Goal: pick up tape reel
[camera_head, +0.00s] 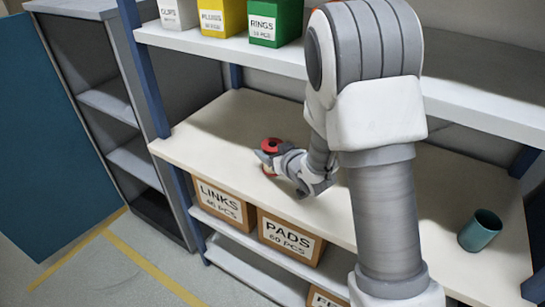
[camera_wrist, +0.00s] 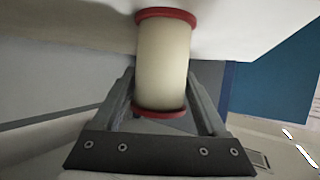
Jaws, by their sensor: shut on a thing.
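The tape reel (camera_wrist: 163,62) has a cream middle and red flanges at both ends. In the wrist view it sits between the two fingers of my gripper (camera_wrist: 165,105), which are shut on it. In the head view the red reel (camera_head: 271,145) is at the left part of the middle shelf (camera_head: 225,125), with my gripper (camera_head: 265,160) at it. My gripper partly hides the reel there. I cannot tell whether the reel touches the shelf.
A teal cup (camera_head: 480,230) stands at the shelf's right. Boxes marked LINKS (camera_head: 224,205) and PADS (camera_head: 290,237) are on the shelf below. White, yellow and green bins (camera_head: 275,22) stand on the shelf above. A blue post (camera_head: 145,75) is at the left.

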